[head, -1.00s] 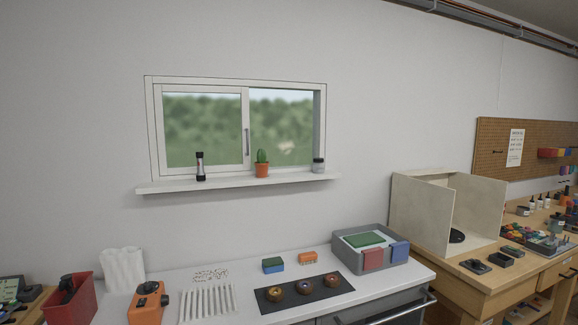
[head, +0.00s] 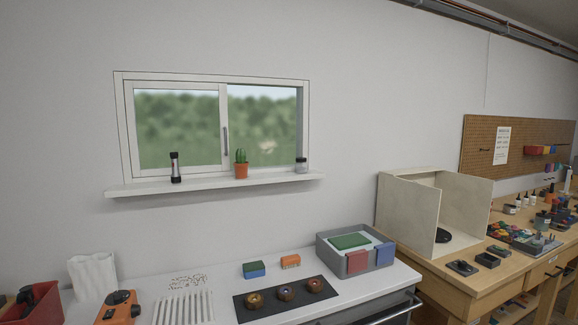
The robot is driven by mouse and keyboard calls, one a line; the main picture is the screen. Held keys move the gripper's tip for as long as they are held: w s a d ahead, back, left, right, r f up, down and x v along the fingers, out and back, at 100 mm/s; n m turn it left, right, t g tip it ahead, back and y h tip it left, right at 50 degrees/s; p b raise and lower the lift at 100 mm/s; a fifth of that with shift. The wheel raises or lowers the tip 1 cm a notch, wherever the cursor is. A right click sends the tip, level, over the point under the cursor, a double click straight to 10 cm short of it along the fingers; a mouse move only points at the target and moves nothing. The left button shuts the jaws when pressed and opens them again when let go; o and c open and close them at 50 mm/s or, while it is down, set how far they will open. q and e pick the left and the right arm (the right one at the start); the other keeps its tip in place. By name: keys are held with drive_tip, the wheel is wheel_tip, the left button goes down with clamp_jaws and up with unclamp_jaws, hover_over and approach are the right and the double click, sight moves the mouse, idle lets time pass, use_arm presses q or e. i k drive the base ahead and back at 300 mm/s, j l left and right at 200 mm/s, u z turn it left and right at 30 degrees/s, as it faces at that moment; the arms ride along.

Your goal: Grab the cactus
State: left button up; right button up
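A small green cactus (head: 241,157) in an orange pot (head: 241,171) stands upright on the white window sill (head: 215,187), in front of the right part of the window. A dark flashlight-like cylinder stands to its left and a small jar to its right, both apart from it. Neither of my grippers shows in the head view.
The dark cylinder (head: 175,167) and the jar (head: 301,165) flank the cactus on the sill. Below is a white counter with a grey bin (head: 325,252), a black mat (head: 245,308), a white ribbed rack and an orange device (head: 119,307). A wooden bench (head: 470,287) stands right.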

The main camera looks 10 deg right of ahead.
sight(241, 167)
drive_tip(key=i+l, duration=0.2)
drive_tip(key=l, duration=0.15)
drive_tip(key=i+l+u, duration=0.15)
drive_tip(key=l, duration=0.2)
drive_tip(key=i+l, duration=0.25)
drive_tip(key=l, duration=0.15)
drive_tip(key=i+l+u, duration=0.15)
drive_tip(key=l, duration=0.2)
drive_tip(key=i+l, duration=0.25)
drive_tip(key=l, duration=0.15)
drive_tip(key=u, duration=0.05)
